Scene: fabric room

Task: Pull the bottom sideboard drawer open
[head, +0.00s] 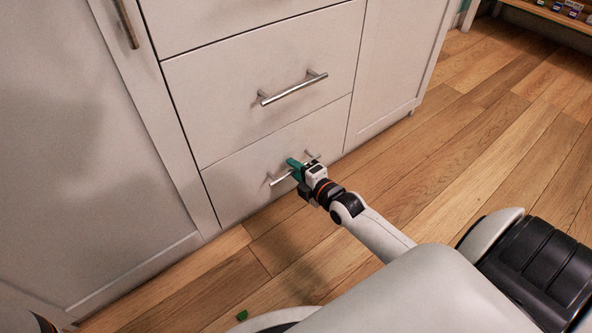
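The bottom sideboard drawer (240,181) is at the lower middle of the white sideboard in the head view. Its front looks flush with the cabinet. Its metal bar handle (280,179) shows on both sides of my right gripper (296,168). The gripper's teal finger lies over the middle of the bar. The other finger is hidden, so I cannot tell whether it is open or shut around the bar. Only a bit of my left wrist and gripper (70,327) shows at the bottom left edge.
The drawer above, with its bar handle (293,88), is closed. A tall door (70,150) is at left and a panel (395,65) at right. The wooden floor (450,170) is clear at right. A small green piece (242,315) shows at bottom centre.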

